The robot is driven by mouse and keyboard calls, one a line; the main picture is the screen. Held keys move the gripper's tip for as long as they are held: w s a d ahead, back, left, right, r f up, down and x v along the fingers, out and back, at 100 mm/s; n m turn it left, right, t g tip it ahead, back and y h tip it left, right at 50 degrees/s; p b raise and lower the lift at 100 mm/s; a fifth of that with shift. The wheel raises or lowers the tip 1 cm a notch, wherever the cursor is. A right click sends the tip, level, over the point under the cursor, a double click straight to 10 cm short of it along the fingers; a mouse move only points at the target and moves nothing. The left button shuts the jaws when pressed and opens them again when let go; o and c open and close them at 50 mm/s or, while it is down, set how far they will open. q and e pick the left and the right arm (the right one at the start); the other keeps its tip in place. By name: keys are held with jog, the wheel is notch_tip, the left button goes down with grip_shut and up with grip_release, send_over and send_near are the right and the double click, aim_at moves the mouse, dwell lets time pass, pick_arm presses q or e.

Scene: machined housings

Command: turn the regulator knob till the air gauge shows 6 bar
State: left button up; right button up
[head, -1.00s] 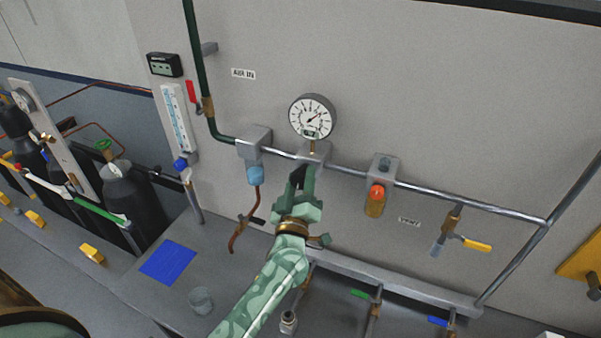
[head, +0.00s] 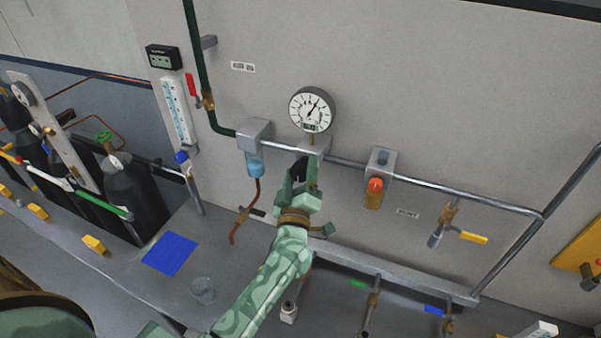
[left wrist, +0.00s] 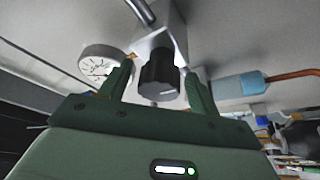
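The air gauge (head: 312,110) is a round white dial above the pipe. Its needle points up and slightly right; the numbers are too small to read. It also shows in the left wrist view (left wrist: 101,66), at a slant. Below it sits the grey regulator block (head: 317,145). The black ribbed regulator knob (left wrist: 159,76) sticks out of the block toward my left gripper (left wrist: 158,84). The fingers stand on either side of the knob with visible gaps. In the head view my left gripper (head: 303,172) is below the block and hides most of the knob. My right gripper is not in view.
A blue-bowled filter (head: 255,167) hangs left of the regulator and an orange-topped brass valve (head: 375,192) right of it. A yellow-handled valve (head: 472,238) is farther right. A blue sheet (head: 170,254) and a clear cup (head: 203,290) are on the bench.

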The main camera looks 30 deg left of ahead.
pick_arm(q)
jog(key=v, duration=1.6)
jog(key=shift+s, duration=0.15)
